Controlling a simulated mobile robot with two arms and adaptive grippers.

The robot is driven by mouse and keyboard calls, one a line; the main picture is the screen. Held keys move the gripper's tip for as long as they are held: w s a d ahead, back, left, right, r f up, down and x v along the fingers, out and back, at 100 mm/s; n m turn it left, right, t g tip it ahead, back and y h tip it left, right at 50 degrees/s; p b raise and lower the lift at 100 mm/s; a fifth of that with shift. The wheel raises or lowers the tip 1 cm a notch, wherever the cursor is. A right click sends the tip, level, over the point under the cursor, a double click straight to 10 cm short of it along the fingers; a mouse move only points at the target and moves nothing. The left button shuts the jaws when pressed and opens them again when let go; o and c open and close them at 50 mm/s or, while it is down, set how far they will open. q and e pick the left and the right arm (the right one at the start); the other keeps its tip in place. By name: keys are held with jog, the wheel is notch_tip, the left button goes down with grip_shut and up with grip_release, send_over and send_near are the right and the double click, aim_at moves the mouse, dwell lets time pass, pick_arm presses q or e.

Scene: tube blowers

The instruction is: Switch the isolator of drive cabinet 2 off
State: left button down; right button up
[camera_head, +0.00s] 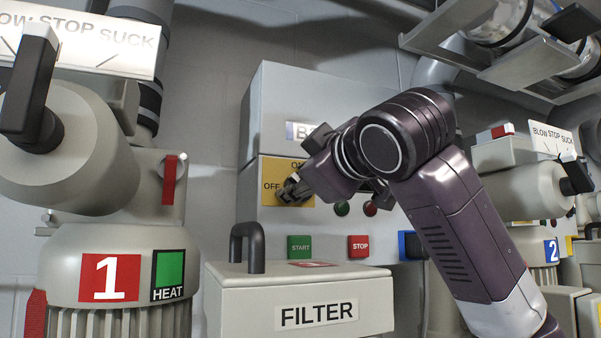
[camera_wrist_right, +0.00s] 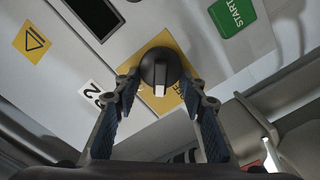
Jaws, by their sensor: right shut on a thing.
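The isolator is a round black knob (camera_wrist_right: 160,65) with a white pointer mark, on a yellow plate (camera_wrist_right: 175,40). In the head view the plate (camera_head: 270,190) reads ON at the top and OFF at the left, on the front of a grey drive cabinet (camera_head: 325,95). A label with a 2 (camera_wrist_right: 92,92) is beside the plate in the wrist view. My right gripper (camera_head: 293,190) is shut on the knob, one finger on each side of it in the wrist view (camera_wrist_right: 159,88). The gripper hides most of the knob in the head view. My left gripper is not in view.
Green START (camera_head: 300,247) and red STOP (camera_head: 358,246) buttons sit below the plate. A filter box (camera_head: 300,285) with a black handle (camera_head: 247,248) stands in front. Blower 1 (camera_head: 110,230) is at the left, and blower 2 (camera_head: 530,190) is at the right behind my arm.

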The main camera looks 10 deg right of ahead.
jog(key=shift+a+f+n+p, duration=0.15)
jog(key=shift+n+p, duration=0.45)
jog(key=shift+n, duration=0.75)
jog(key=shift+d+f+n+p, duration=0.15)
jog(key=shift+n+p, duration=0.4)
jog(key=shift+n, duration=0.85)
jog(key=shift+a+f+n+p, duration=0.2)
jog(key=shift+n+p, duration=0.4)
jog(key=shift+n, duration=0.75)
jog(key=o, duration=1.1)
jog(key=shift+o, duration=0.2)
jog(key=shift+s, duration=0.1)
jog(key=s+d, duration=0.2)
jog(key=s, duration=0.9)
jog(key=shift+s+d, duration=0.2)
jog(key=shift+s, duration=0.15)
